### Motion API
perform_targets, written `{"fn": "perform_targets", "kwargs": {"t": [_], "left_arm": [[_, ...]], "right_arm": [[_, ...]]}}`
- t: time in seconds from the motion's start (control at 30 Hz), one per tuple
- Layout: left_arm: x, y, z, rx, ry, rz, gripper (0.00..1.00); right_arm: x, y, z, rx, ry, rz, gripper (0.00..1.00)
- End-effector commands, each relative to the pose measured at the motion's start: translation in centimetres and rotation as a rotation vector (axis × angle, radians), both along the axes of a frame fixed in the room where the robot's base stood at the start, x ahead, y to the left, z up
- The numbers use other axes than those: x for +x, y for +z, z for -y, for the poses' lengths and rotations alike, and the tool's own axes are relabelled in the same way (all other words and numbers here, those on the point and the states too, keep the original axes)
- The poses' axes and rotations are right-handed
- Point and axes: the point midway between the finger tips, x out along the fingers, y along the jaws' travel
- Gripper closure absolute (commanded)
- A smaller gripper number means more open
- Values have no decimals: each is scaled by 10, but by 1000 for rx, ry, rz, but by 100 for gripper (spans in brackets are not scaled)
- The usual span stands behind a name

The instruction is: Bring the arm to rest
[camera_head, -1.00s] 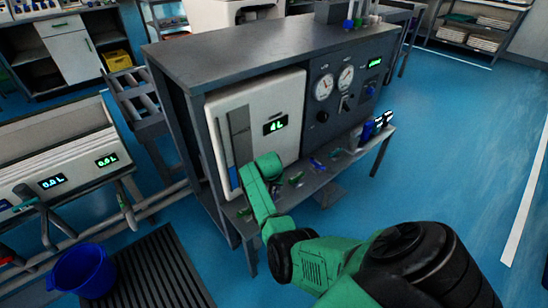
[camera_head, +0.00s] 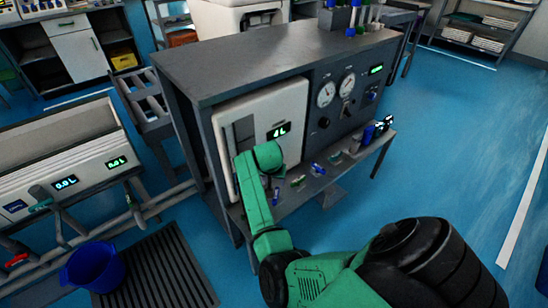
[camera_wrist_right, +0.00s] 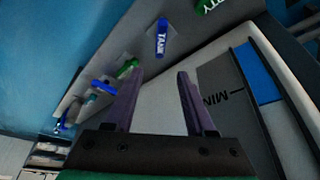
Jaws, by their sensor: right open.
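My right arm (camera_head: 258,205), green with black joints, reaches from the lower right to the front of the white tank panel (camera_head: 232,112). Its gripper fingers are hidden behind the wrist in the head view. In the right wrist view the right gripper (camera_wrist_right: 160,78) is open, with two dark purple fingers apart and nothing between them. The white panel with its level strip, blue block (camera_wrist_right: 257,77) and "MIN" mark lies beyond the fingers to the right. Whether the fingers touch anything cannot be told. My left gripper is not in view.
The grey cabinet (camera_head: 270,57) carries gauges and a narrow front shelf (camera_head: 325,178) with small coloured labelled handles; one blue handle reads "TANK" (camera_wrist_right: 161,38). Blue floor at the right is clear.

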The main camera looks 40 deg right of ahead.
Motion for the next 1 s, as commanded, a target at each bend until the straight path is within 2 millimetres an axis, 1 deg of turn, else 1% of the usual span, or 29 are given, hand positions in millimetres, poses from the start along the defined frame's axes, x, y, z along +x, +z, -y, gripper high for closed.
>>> {"fn": "perform_targets", "kwargs": {"t": [0.03,0.1,0.2,0.67,0.73,0.77,0.83,0.9,0.97,1.0], "left_arm": [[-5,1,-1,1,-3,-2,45],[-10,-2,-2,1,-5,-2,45],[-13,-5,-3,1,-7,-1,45],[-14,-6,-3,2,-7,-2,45],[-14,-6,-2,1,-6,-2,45],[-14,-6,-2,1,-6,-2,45],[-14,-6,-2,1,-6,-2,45],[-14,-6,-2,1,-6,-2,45],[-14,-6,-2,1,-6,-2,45],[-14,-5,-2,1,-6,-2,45]], "right_arm": [[-2,11,-3,1,-1,1,45],[-5,18,-6,0,0,-1,45],[-6,23,-7,-1,1,-1,45],[-6,22,-7,-1,0,-1,45],[-9,21,-6,-6,5,-2,45],[-12,21,-4,-12,12,-5,45],[-27,19,2,-41,54,-12,45],[-47,20,5,-81,138,-21,45],[-63,20,0,-109,236,-31,45],[-73,21,-7,-120,304,-37,45]]}}
